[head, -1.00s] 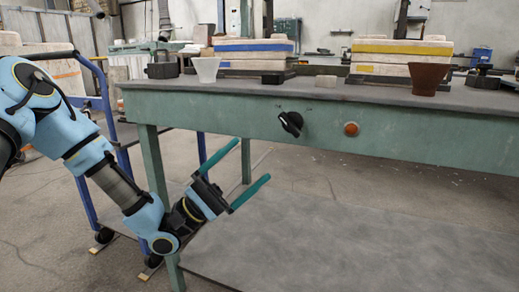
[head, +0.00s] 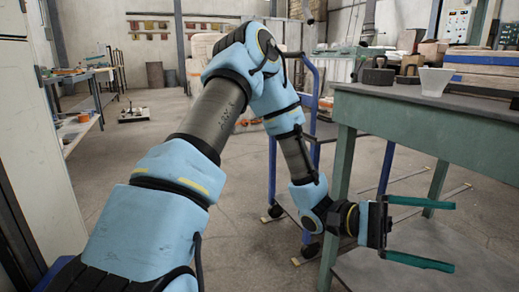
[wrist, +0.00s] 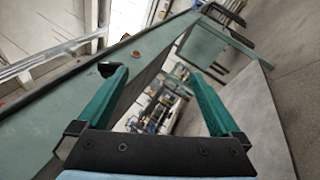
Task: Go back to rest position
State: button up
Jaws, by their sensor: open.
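My gripper (head: 452,237) is in the head view at the right, beside the near left leg of the green workbench and below its top. Its two teal fingers are spread wide apart with nothing between them. In the wrist view the open gripper (wrist: 160,95) also shows empty, with the bench's green side panel running past the left finger. My blue and grey arm reaches from the lower left up to an elbow and down again to the gripper.
The green workbench (head: 410,125) stands at the right. A blue-framed cart (head: 310,115) stands behind my arm. Shelves (head: 80,118) line the left side. Open concrete floor (head: 130,160) lies between.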

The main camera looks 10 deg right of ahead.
jog(key=w+a+f+n+t+y, duration=0.1)
jog(key=w+a+f+t+y, duration=0.3)
jog(key=a, duration=0.5)
jog(key=w+a+f+n+t+y, duration=0.1)
jog(key=w+a+f+t+y, duration=0.35)
jog(key=a, duration=0.45)
jog(key=w+a+n+t+y, duration=0.2)
jog(key=w+a+t, duration=0.35)
jog(key=a, duration=0.45)
jog(key=w+a+n+t+y, duration=0.1)
jog(key=w+a+t+y, duration=0.1)
jog(key=w+a+t, duration=0.55)
notch_tip(320, 180, up, 36)
jog(key=s+a+g+p, duration=0.1)
jog(key=a+g+p, duration=0.1)
jog(key=p, duration=3.3)
jog(key=shift+r+p, duration=0.25)
jog(key=shift+p, duration=0.1)
